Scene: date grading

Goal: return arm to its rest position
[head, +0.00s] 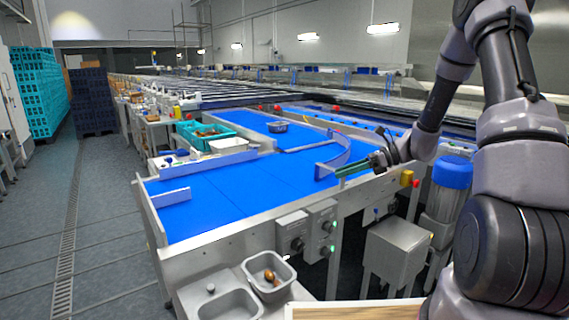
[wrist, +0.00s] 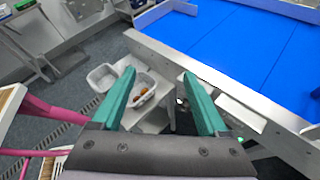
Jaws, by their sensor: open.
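My gripper (wrist: 164,95) shows in the wrist view with two green fingers spread apart and nothing between them. In the head view my gripper (head: 357,168) is at the end of my arm, which comes in from the right. It is over the right edge of the blue conveyor belt (head: 225,190), close to a curved metal guide. Whether it touches the guide cannot be told. The belt also shows at the upper right of the wrist view (wrist: 235,40).
Two metal bins stand below the belt's front edge; one bin (head: 269,277) holds brown dates. A control box (head: 305,235) is on the belt's side. Teal crates (head: 40,90) are stacked at the left. A blue-topped cylinder (head: 452,174) stands near my arm. The left floor is clear.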

